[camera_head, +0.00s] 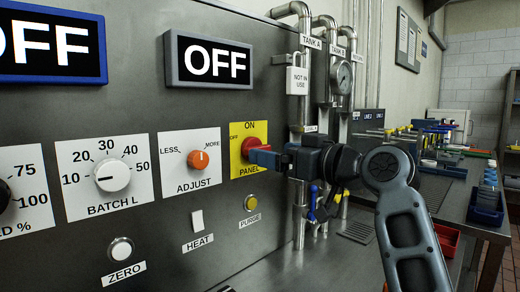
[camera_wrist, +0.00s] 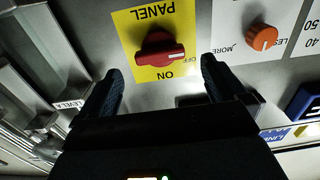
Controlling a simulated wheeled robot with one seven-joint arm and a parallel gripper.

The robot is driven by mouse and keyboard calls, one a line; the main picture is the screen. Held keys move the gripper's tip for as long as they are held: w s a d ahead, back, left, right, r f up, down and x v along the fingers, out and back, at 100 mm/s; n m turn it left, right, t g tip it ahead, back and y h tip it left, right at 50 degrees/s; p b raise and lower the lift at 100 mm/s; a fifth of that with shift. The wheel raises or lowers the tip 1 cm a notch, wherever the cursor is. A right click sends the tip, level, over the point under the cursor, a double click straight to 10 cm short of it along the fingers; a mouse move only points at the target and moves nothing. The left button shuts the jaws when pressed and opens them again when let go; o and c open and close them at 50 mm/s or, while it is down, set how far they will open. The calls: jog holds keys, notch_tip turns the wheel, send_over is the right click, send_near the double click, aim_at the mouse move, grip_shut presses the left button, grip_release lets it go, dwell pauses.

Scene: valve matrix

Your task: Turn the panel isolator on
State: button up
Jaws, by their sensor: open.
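The panel isolator is a red rotary handle (camera_head: 248,148) on a yellow plate (camera_head: 262,131) marked ON at the top, OFF at the left and PANEL below. In the wrist view, which is upside down, the red handle (camera_wrist: 160,50) lies roughly level, with one end toward the OFF mark. My gripper (camera_head: 268,157) is in front of the plate and partly covers its right side. In the wrist view my gripper (camera_wrist: 163,70) is open, with a dark blue finger on either side of the handle and clear space between. No contact with the handle shows.
An orange ADJUST knob (camera_head: 198,160) sits left of the plate. Below are the white HEAT switch (camera_head: 197,220) and yellow PURGE button (camera_head: 250,203). Two displays read OFF, one grey-framed (camera_head: 212,62).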

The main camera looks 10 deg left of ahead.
jog(key=x, duration=0.4)
jog(key=shift+w+a, duration=0.25)
jog(key=c, duration=1.1)
